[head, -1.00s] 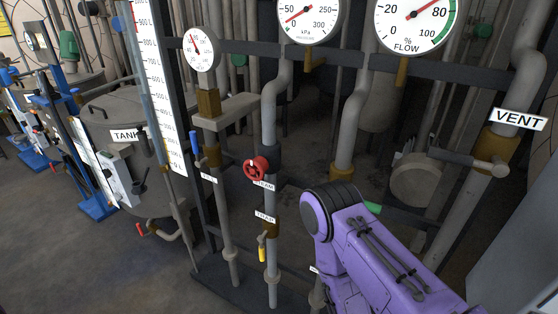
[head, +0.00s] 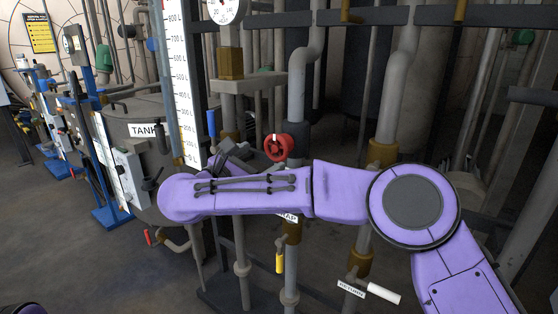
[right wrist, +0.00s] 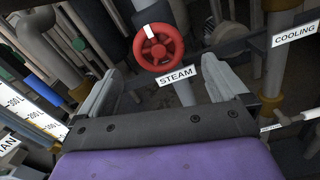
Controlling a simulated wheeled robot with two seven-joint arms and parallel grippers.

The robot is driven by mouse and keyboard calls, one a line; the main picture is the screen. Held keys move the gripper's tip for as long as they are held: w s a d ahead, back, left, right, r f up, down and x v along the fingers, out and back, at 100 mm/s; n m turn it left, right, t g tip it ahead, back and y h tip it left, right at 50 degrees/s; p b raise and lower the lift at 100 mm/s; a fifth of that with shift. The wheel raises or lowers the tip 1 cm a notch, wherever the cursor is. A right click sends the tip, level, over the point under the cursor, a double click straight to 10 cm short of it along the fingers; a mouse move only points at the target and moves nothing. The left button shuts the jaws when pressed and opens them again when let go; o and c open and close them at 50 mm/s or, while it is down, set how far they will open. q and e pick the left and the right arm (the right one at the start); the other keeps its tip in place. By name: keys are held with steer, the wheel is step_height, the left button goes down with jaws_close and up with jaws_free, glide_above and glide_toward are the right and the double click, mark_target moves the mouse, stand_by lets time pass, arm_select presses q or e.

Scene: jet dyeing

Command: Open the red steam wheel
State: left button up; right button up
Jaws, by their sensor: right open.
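The red steam wheel (head: 278,147) sits on a grey vertical pipe near the middle of the head view. My right arm stretches across below it and hides its label there. My right gripper (head: 237,153) shows partly, dark and grey, just left of the wheel. In the right wrist view the red wheel (right wrist: 158,47) has a white mark on its upper rim, with the STEAM label (right wrist: 176,75) below it. The wheel shows beyond and between the fingers of my open, empty right gripper (right wrist: 163,88), apart from them. My left gripper is not in view.
A yellow-handled valve (head: 279,262) hangs below my right arm. A blue handle (head: 212,124) and the white level scale (head: 183,90) stand left of the wheel. A white RETURN handle (head: 383,293) is at lower right. A COOLING label (right wrist: 295,34) is at right in the wrist view.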

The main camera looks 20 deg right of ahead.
mark_target(273, 151)
steer(key=p+x, duration=0.1)
steer(key=x, duration=0.7)
steer(key=shift+w+d+f, duration=0.1)
steer(key=shift+w+d, duration=0.15)
steer(key=c, duration=0.9)
